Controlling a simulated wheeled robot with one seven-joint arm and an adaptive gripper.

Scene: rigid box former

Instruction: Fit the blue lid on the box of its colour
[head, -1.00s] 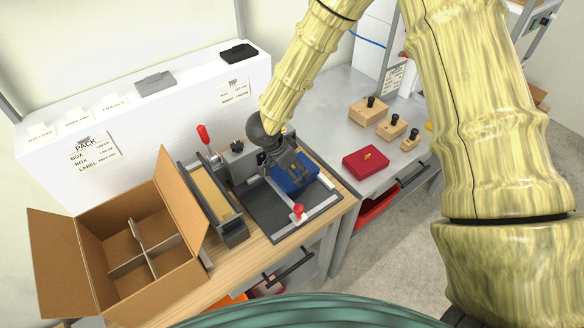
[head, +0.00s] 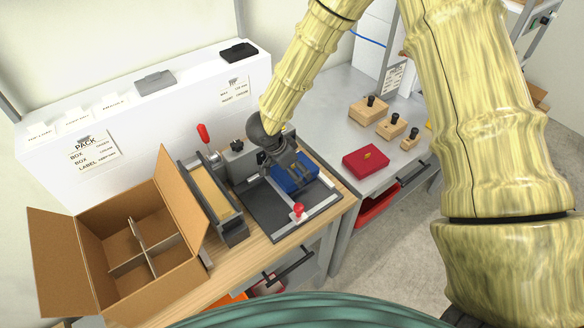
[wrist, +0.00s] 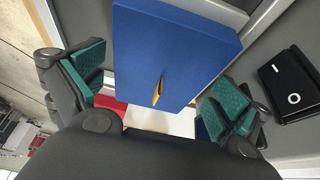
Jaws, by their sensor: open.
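The blue lid (wrist: 175,45), a flat square panel with a yellow tab, fills the upper middle of the wrist view. In the head view a blue piece (head: 297,182) sits in the dark fixture (head: 270,222), partly behind my gripper (head: 287,168). My gripper is open, with its teal finger pads (wrist: 84,72) and (wrist: 232,105) on either side of the lid and apart from it. I cannot tell how the lid sits on the blue box, which is mostly hidden.
A red box (head: 365,161) with a yellow tab stands on the grey bench at right, near wooden blocks with black knobs (head: 367,110). A divided cardboard carton (head: 95,262) is at left. A red-knobbed clamp (head: 298,211) stands on the fixture's front.

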